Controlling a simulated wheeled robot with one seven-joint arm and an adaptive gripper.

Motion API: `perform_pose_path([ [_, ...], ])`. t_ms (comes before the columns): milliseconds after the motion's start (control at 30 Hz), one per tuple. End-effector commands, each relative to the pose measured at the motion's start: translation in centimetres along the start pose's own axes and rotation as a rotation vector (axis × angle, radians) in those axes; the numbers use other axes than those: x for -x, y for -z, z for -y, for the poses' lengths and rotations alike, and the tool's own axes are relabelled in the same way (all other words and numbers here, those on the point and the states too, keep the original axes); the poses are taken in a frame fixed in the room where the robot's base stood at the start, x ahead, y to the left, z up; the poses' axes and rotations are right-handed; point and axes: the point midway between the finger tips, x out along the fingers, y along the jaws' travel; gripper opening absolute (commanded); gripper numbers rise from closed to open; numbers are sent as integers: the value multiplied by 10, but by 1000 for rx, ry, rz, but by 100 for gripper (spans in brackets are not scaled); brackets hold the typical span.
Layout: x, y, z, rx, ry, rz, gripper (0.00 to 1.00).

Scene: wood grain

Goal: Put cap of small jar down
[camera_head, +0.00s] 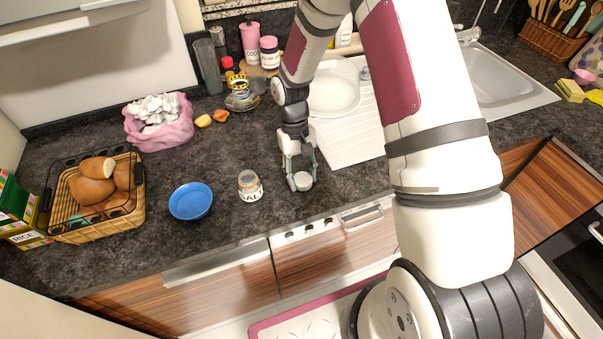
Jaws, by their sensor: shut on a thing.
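The small jar (250,190), labelled SALT, stands upright on the dark counter. Its top looks open, with a brownish rim. My gripper (301,178) is to the right of the jar, pointing down close above the counter near its front edge. It is shut on the cap (302,181), a small pale round piece between the fingertips. I cannot tell whether the cap touches the counter.
A blue bowl (191,201) stands left of the jar. A bread basket (93,222) is farther left, and a pink bag (158,135) is behind. The white sink drainboard (350,140) lies right of my gripper. Bare counter lies behind the jar.

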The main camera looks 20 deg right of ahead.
Motion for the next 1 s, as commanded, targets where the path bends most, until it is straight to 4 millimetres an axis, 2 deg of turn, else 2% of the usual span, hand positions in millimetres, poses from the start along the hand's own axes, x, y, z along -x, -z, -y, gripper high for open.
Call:
perform_pose_path([
  [133, -6, 1, 0, 0, 0, 3, 7],
  [167, -7, 1, 0, 0, 0, 4, 43],
  [233, -7, 1, 0, 0, 0, 4, 59],
  [267, -7, 1, 0, 0, 0, 5, 61],
  [733, -1, 0, 0, 0, 0, 1, 61],
  [867, 13, -2, -1, -1, -1, -1, 61],
  [1000, 39, 0, -1, -1, -1, -3, 61],
])
